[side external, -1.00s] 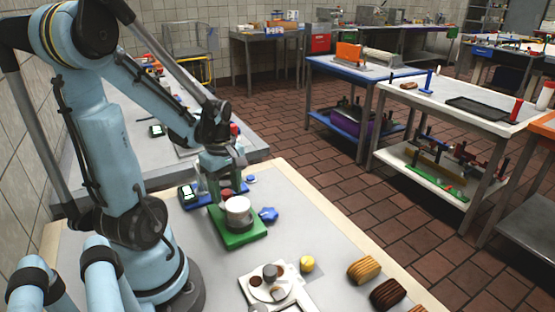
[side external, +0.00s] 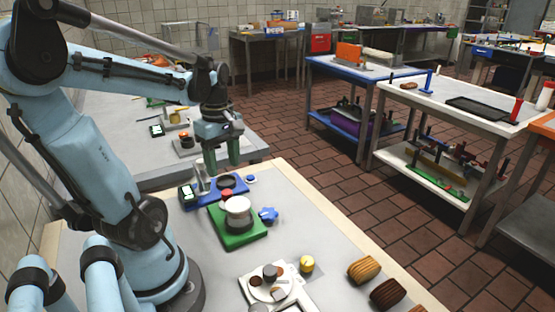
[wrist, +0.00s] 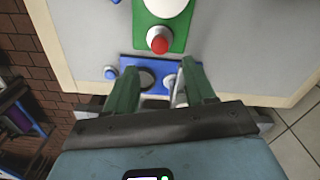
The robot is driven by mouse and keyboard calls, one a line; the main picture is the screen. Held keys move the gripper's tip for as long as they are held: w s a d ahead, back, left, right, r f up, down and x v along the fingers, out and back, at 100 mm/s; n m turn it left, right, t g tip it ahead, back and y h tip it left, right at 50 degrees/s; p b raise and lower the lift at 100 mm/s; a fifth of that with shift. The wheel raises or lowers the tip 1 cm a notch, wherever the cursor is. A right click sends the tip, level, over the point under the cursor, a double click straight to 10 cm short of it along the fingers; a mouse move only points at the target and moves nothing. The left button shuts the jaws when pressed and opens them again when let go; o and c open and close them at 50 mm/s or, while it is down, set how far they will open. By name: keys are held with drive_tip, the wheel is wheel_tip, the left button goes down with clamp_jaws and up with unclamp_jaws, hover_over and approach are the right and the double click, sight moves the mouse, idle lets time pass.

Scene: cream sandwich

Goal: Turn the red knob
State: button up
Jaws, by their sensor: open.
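The red knob (wrist: 159,42) stands on the near end of a green base (wrist: 181,38) in the wrist view, beside a white round cup (wrist: 166,6). In the side view the knob (side external: 227,192) is small and partly hidden behind the white cup (side external: 238,206) on the green base (side external: 240,238). My gripper (side external: 223,168) is open, with nothing visible between its green fingers. It is raised above the blue device behind the base. In the wrist view the fingertips (wrist: 157,70) straddle the blue device, with the knob beyond them.
A blue device (wrist: 127,63) with a dark disc and a small display adjoins the green base. A blue star-shaped knob (side external: 268,215) sits to its right. A yellow ball (side external: 307,264), a white tray (side external: 251,281) and striped pastries (side external: 363,270) lie nearer the camera.

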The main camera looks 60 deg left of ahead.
wheel_tip(320, 180, up, 4)
hover_over(227, 194)
drive_tip(key=a, duration=0.1)
drive_tip(key=shift+w+r, duration=0.1)
drive_tip(key=shift+r, duration=0.05)
drive_tip(key=shift+d, duration=0.1)
drive_tip(key=s+d+f+m+t+y, duration=0.1)
drive_tip(key=d+m+y, duration=0.3)
drive_tip(key=d+m, duration=0.2)
drive_tip(key=shift+a+x, duration=0.15)
drive_tip(key=shift+x, duration=2.9)
drive_tip(key=shift+a+x, duration=0.15)
drive_tip(key=shift+x, duration=2.9)
drive_tip(key=shift+s+r, duration=0.1)
drive_tip(key=shift+s, duration=0.05)
drive_tip(key=shift+c, duration=0.3)
clamp_jaws()
